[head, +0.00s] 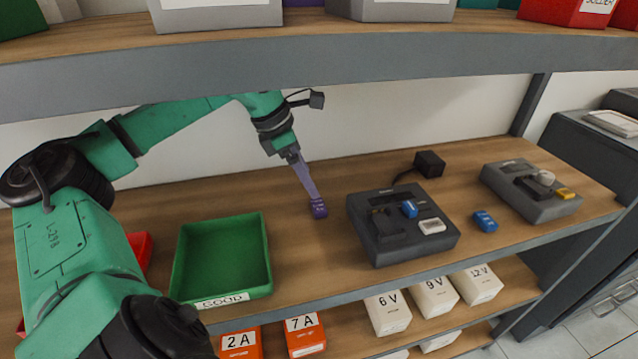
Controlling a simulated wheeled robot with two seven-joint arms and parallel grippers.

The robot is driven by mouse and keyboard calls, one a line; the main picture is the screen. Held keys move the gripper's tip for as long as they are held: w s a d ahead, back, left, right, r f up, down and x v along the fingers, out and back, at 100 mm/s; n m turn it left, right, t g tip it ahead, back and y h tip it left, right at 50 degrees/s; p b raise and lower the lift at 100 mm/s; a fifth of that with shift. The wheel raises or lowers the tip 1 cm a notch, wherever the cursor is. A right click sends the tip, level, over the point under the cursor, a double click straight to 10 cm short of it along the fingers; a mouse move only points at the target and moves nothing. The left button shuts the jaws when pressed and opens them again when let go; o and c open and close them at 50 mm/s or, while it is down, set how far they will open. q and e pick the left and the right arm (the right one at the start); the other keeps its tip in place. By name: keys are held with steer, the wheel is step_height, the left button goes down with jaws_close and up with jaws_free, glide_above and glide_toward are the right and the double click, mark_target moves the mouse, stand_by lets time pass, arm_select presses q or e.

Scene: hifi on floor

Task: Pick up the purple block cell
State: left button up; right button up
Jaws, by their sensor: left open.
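The small purple block cell (319,209) lies on the wooden shelf, between the green tray and the dark grey device. My left arm comes in from the left and reaches over the shelf from behind the block. My left gripper (312,194) points down, with its fingertips right at the block's upper end. Its jaws are open, though the gap between the fingers is too small to make out here. I cannot tell whether the fingers touch the block. My right gripper is not in view.
A green tray (178,265) marked GOOD stands left. A dark grey device (368,240) holds a blue and a white block; another blue block (484,221) lies beside it. A second grey device (520,205) and a black adapter (430,163) stand right. An upper shelf (330,69) hangs above.

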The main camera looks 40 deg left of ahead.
mark_target(322, 204)
arm_select(q)
steer(key=shift+w+d+f, duration=0.1)
steer(key=shift+d+f, duration=0.1)
steer(key=shift+f, duration=0.15)
steer(key=d+f+p, duration=0.1)
steer(key=d+f, duration=0.1)
steer(key=f, duration=0.1)
steer(key=shift+d+p, duration=0.15)
steer(key=shift+p, duration=0.2)
steer(key=x, duration=0.2)
steer(key=shift+w+a+f+p, duration=0.2)
steer(key=shift+a+f+p, duration=0.05)
steer(key=shift+p, duration=0.1)
steer(key=shift+a+f, duration=0.1)
steer(key=shift+f, duration=0.05)
steer(key=shift+s, duration=0.15)
steer(key=c, duration=0.9)
jaws_close()
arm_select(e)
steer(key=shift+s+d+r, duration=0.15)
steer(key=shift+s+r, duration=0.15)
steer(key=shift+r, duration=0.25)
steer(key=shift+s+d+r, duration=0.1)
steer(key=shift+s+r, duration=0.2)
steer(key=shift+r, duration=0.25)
